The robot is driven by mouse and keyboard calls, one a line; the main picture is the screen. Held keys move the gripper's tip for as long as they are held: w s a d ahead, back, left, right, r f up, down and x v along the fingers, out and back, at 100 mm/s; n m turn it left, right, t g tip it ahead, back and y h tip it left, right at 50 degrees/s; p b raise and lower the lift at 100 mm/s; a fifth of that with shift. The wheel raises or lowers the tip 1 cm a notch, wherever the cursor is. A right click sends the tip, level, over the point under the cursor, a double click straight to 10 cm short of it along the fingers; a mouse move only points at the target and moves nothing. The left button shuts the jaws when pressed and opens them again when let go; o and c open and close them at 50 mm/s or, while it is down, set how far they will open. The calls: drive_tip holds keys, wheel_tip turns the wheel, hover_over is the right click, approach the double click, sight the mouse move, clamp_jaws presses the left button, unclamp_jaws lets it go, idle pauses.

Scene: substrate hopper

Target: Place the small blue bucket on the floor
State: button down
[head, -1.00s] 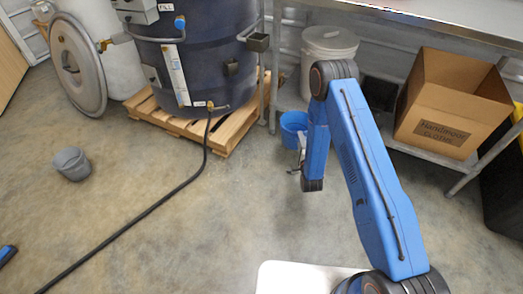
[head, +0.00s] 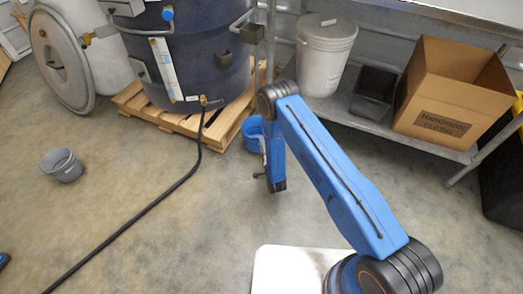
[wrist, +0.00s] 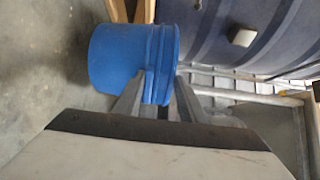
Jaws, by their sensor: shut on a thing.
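The small blue bucket (head: 253,134) is beside the right corner of the wooden pallet, partly hidden behind my arm in the head view. In the wrist view the blue bucket (wrist: 118,55) fills the upper left, its rim toward my gripper. My gripper (wrist: 159,88) is shut on the bucket's rim wall, one finger on each side. In the head view my gripper is mostly hidden by my own wrist. The concrete floor (head: 180,225) shows below and to the left. I cannot tell whether the bucket's base touches it.
A large dark blue tank stands on the wooden pallet (head: 223,136). A black hose (head: 150,206) runs across the floor. A grey bucket (head: 63,166) stands at the left. A metal shelf holds a white bucket (head: 326,60) and a cardboard box (head: 440,105).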

drive_tip(key=shift+f, duration=2.15)
drive_tip(key=c, duration=1.1)
unclamp_jaws()
drive_tip(key=shift+f, duration=0.1)
drive_tip(key=shift+d, duration=0.1)
drive_tip(key=v, duration=1.2)
